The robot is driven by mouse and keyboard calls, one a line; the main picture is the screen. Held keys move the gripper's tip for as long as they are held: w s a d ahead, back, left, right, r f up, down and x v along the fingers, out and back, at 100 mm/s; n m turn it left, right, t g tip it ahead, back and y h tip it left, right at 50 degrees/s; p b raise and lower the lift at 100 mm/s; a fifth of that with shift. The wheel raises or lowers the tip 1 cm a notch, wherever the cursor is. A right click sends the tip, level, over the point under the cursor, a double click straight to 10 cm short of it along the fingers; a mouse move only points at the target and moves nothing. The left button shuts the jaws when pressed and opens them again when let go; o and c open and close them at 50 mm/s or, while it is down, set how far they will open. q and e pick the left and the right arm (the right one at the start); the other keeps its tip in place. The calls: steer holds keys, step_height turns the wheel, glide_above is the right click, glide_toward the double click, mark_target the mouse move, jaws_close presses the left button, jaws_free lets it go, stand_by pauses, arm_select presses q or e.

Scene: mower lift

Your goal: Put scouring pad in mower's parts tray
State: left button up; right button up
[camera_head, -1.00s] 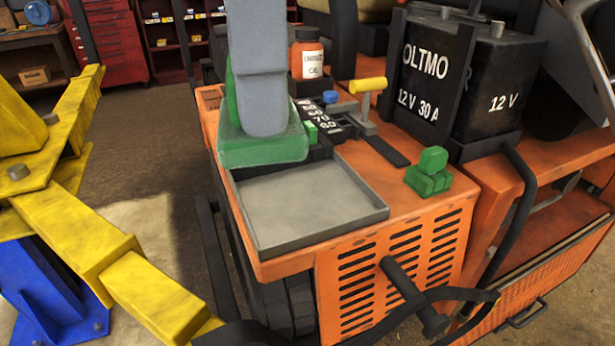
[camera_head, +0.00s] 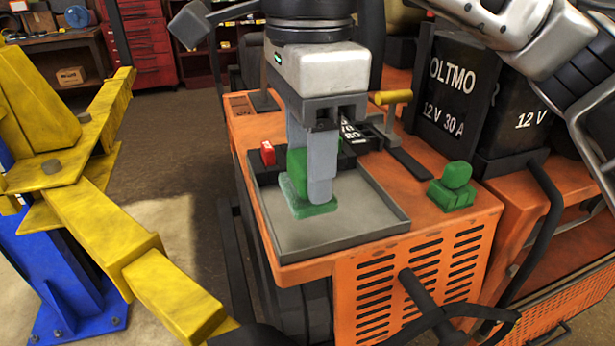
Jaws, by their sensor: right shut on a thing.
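The green scouring pad (camera_head: 297,190) has a flat base and a raised green part. My right gripper (camera_head: 318,180) comes down from above and is shut on that raised part; its fingers hide some of the pad. The grey parts tray (camera_head: 345,229) lies on the orange mower's top. The pad is over the back half of the tray floor, inside the rim as seen from here. I cannot tell whether its underside touches the floor. The front of the tray is bare. My left gripper is not in view.
A green knob-like piece (camera_head: 453,188) stands on the mower right of the tray. A red block (camera_head: 267,153) is at the tray's back left corner. A yellow-handled lever (camera_head: 393,98) and a black battery (camera_head: 450,90) stand behind. A yellow lift arm (camera_head: 110,235) is at left.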

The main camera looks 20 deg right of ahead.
steer(key=shift+w+d+f, duration=0.1)
steer(key=shift+w+f, duration=0.25)
steer(key=shift+f, duration=0.05)
step_height(320, 180, down, 3)
steer(key=shift+w+d+r, duration=0.1)
steer(key=shift+w+r, duration=0.05)
steer(key=shift+r, duration=0.05)
steer(key=shift+f, duration=0.45)
steer(key=shift+f, duration=0.2)
steer(key=o, duration=0.9)
step_height(320, 180, up, 12)
steer(key=shift+r+p, duration=0.25)
steer(key=shift+p, duration=0.35)
